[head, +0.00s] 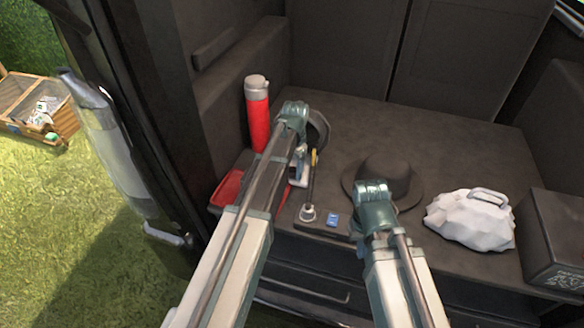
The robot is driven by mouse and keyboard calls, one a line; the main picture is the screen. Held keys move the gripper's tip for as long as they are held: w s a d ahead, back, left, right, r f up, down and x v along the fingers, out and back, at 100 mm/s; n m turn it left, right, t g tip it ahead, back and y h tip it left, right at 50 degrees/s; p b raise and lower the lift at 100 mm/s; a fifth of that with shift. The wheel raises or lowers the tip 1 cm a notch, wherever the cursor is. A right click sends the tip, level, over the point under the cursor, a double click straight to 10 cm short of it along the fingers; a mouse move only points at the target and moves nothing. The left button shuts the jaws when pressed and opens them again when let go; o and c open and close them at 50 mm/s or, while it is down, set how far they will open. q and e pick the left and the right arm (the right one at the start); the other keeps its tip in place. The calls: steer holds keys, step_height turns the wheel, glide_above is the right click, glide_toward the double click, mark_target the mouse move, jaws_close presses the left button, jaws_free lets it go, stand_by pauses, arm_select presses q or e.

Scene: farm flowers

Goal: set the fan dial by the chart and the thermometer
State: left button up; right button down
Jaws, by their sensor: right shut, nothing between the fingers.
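My left arm reaches in to a teal joint above the cargo floor. Below that joint a grey-white part and a thin dark rod with a yellow piece point down toward a small silver round knob (308,212). I cannot tell whether these are my left gripper or a separate object, and the fingers are not clear. The knob and a small blue tag (332,219) sit on a dark panel (318,228) near the front edge. My right arm ends in a teal joint in front of the hat; its gripper is hidden. No chart or thermometer can be made out.
A red flask (257,118) stands at the back left, with a red tray (228,188) below it. A dark hat (390,182), a white lumpy bag (470,220) and a dark box (553,240) are to the right. The floor behind the hat is clear.

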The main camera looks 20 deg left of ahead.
mark_target(294, 172)
arm_select(q)
steer(key=shift+r, duration=0.1)
step_height(294, 172, up, 14)
steer(key=p, duration=1.3)
steer(key=shift+s+d+f+p, duration=0.2)
steer(key=shift+d+p, duration=0.15)
steer(key=shift+p, duration=0.05)
steer(key=s+d+n, duration=0.1)
steer(key=s+d, duration=0.5)
steer(key=s, duration=0.6)
steer(key=s+d+n, duration=0.1)
steer(key=s+d, duration=0.6)
steer(key=s, duration=0.5)
steer(key=shift+g+y, duration=0.3)
steer(key=shift+w, duration=0.1)
